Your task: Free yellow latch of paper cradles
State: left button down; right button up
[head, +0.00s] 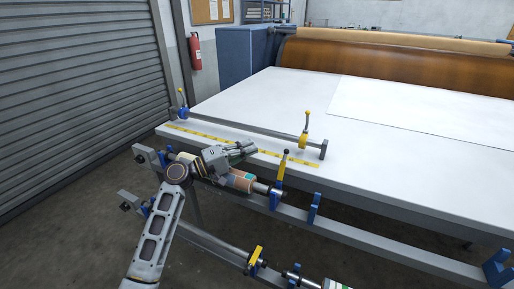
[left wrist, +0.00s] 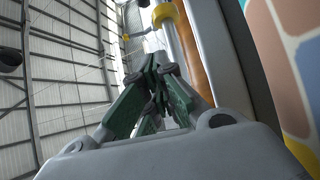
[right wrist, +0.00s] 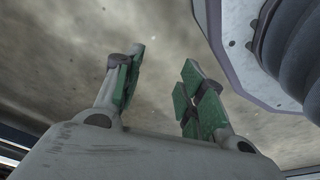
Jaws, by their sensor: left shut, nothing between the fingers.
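A yellow latch lever (head: 282,169) with a black knob stands upright at the blue cradle (head: 275,198) by the right end of the upper paper roll (head: 238,180). My left gripper (head: 250,147) is shut and empty, above the roll and left of the lever, apart from it. In the left wrist view its green-padded fingers (left wrist: 165,75) meet, with a yellow part (left wrist: 165,13) beyond them and the patterned roll (left wrist: 285,45) at right. A lower yellow latch (head: 254,257) lies tilted on the lower rail. My right gripper (right wrist: 158,85) is open and empty over the floor.
The white table (head: 255,97) carries a grey bar with a yellow-handled clamp (head: 304,138) and a blue one (head: 182,110). The upper rail (head: 370,250) runs along the table's front with empty blue cradles (head: 314,210). A shutter wall stands at left.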

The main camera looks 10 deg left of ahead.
aim_at(283, 165)
pick_arm(q)
jog(key=x, duration=0.6)
jog(key=shift+w+d, duration=0.2)
jog(key=shift+d, duration=0.1)
jog(key=shift+x, duration=1.4)
jog(key=shift+s+d+f+p, duration=0.1)
jog(key=shift+s+p, duration=0.05)
jog(key=shift+s, duration=0.5)
jog(key=shift+s+d+f+p, duration=0.15)
jog(key=shift+s, duration=0.5)
jog(key=shift+s+d+f, duration=0.15)
jog(key=shift+s+d, duration=0.05)
jog(key=shift+s, duration=0.5)
pick_arm(e)
jog(key=shift+s+d+f, duration=0.2)
jog(key=shift+d+f, duration=0.1)
jog(key=shift+f, duration=0.15)
jog(key=shift+s+d+f, duration=0.2)
jog(key=shift+d+f, duration=0.05)
jog(key=shift+f, duration=0.2)
jog(key=shift+s, duration=0.2)
